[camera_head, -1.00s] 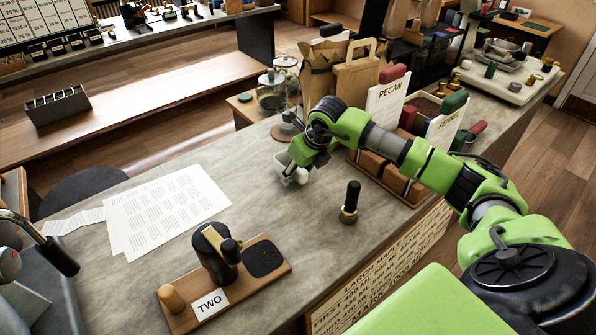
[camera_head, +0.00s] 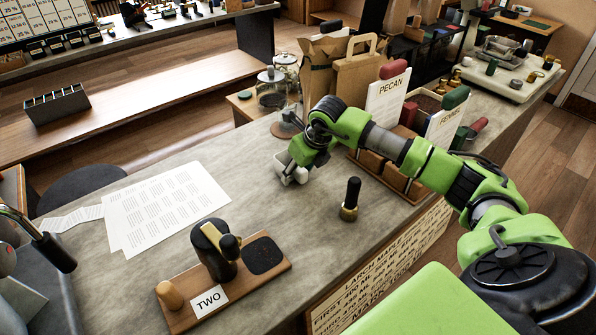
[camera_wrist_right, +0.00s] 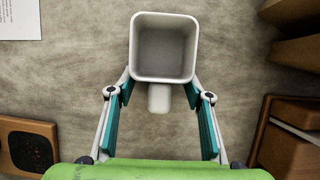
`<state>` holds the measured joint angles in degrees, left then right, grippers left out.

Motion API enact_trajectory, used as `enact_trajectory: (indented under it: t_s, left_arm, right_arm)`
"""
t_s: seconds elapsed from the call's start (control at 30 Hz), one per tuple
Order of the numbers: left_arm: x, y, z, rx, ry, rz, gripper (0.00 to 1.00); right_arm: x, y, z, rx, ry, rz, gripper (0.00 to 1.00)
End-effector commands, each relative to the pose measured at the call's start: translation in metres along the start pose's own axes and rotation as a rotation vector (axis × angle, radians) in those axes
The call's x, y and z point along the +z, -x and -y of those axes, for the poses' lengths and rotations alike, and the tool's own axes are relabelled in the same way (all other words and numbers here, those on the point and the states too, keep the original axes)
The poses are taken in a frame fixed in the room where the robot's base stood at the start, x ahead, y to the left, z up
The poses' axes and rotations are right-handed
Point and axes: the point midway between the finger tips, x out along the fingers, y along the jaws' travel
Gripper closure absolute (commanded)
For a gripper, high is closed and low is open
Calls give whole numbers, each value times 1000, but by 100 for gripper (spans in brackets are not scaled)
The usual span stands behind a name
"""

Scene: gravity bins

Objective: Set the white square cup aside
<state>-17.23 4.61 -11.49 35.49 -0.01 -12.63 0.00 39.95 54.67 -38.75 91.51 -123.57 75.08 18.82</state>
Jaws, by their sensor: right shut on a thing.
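The white square cup (camera_wrist_right: 163,48) is open-topped and empty, with a stubby handle on the side facing my wrist. My right gripper (camera_wrist_right: 162,93) is shut on it, with a finger on either side near the handle end. My left gripper is not in view.
Papers (camera_head: 165,208) lie left on the counter (camera_head: 240,150). A black-handled brass tool (camera_head: 350,200) stands nearer me. A wooden board (camera_head: 278,265) marked TWO holds a dark device. Bare counter lies between.

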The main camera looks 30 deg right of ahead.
Motion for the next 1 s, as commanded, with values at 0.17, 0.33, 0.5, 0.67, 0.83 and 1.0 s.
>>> enact_trajectory:
  t_s: [0.17, 0.33, 0.5, 0.67, 0.83, 1.0]
  left_arm:
    - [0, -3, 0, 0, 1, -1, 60]
    - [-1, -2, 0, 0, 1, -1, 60]
    - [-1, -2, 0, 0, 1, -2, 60]
    - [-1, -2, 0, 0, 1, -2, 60]
    - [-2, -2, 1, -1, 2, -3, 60]
    - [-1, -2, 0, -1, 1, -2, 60]
  right_arm:
    - [-1, -3, 0, 0, 0, 0, 82]
    - [-1, -2, 0, 0, 0, 0, 34]
    - [-1, -2, 0, 0, 0, 0, 34]
    - [-1, -2, 0, 0, 0, -1, 34]
    - [0, 4, 0, 0, 0, 1, 34]
    - [-1, 32, 1, -3, 1, 2, 34]
